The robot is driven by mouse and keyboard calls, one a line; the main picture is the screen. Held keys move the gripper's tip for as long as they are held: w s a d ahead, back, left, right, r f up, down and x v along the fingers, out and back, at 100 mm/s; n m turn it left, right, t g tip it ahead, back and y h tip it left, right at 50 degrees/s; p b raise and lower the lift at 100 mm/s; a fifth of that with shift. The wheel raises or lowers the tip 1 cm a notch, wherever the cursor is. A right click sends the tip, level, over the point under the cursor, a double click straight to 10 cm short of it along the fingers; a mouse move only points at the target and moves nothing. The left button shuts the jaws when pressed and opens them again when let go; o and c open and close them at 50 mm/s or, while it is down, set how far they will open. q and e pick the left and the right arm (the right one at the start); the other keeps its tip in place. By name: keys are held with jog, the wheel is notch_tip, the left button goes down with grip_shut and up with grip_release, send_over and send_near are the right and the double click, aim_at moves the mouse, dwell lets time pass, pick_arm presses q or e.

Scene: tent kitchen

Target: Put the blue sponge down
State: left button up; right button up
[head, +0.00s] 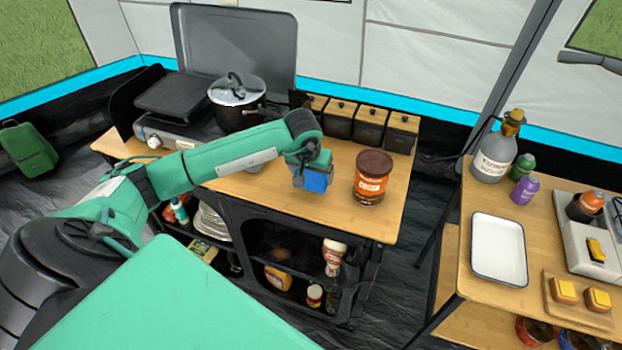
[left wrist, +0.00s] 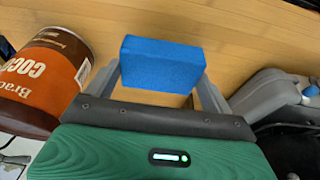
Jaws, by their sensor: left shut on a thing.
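The blue sponge (head: 317,181) is a small block at the end of my left arm, over the front part of the wooden kitchen counter (head: 235,188). My left gripper (head: 313,168) is shut on it. In the left wrist view the sponge (left wrist: 163,65) sits between the two fingers, with the wooden surface behind it. I cannot tell whether its underside touches the counter. My right gripper is in neither view.
A brown cocoa tin (head: 372,178) stands just right of the sponge. Behind are a pot (head: 237,95) on the stove and several dark canisters (head: 369,125). A second table at right holds a white tray (head: 498,250).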

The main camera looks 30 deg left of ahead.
aim_at(310, 178)
pick_arm(q)
notch_tip(310, 178, down, 3)
jog(key=shift+f+p, duration=0.1)
jog(key=shift+p, duration=0.6)
jog(key=shift+f, duration=0.15)
jog(key=shift+f+b, duration=0.2)
jog(key=shift+b, duration=0.1)
jog(key=o, duration=0.9)
jog(key=shift+c, duration=0.2)
jog(key=shift+r, duration=0.1)
